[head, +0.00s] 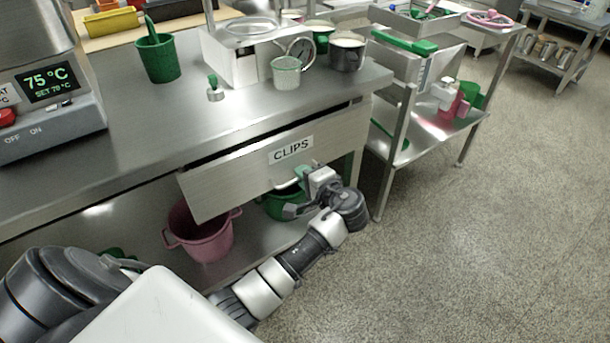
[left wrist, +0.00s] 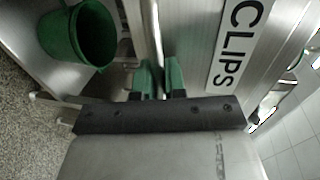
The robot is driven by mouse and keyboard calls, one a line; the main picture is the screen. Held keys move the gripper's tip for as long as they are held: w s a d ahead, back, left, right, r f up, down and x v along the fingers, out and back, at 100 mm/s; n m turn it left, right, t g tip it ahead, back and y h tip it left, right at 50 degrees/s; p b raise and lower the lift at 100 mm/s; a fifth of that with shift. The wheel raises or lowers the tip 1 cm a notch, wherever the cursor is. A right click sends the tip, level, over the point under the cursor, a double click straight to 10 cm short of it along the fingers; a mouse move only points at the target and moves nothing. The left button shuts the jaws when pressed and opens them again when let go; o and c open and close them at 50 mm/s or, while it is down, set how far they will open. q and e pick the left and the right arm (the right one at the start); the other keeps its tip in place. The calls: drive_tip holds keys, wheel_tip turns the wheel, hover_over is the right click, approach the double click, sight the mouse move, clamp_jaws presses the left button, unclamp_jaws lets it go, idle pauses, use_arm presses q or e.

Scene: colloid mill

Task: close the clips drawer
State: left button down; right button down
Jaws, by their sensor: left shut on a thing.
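The clips drawer (head: 235,178) is a steel front with a white "CLIPS" label, under the steel table. My left gripper (head: 302,174) is at the drawer's handle, just below the label. In the left wrist view its green fingertips (left wrist: 159,78) are shut on the metal bar of the handle (left wrist: 153,40), beside the label (left wrist: 238,42). The inside of the drawer is hidden. My right gripper is not in view.
A pink pot (head: 203,236) and a green bucket (head: 284,204) stand on the shelf below the drawer. A steel cart (head: 428,140) stands to the right. A scale (head: 243,52) and a green cup (head: 160,58) are on the table. The floor at the right is clear.

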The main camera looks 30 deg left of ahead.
sight(294, 165)
use_arm(q)
drive_tip(key=x, duration=0.4)
drive_tip(key=shift+a+r, duration=0.1)
drive_tip(key=shift+r, duration=0.4)
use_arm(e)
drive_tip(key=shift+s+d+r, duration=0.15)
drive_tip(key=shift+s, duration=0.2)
use_arm(q)
drive_tip(key=shift+a, duration=0.1)
drive_tip(key=c, duration=1.2)
unclamp_jaws()
drive_tip(key=shift+w+a, duration=0.1)
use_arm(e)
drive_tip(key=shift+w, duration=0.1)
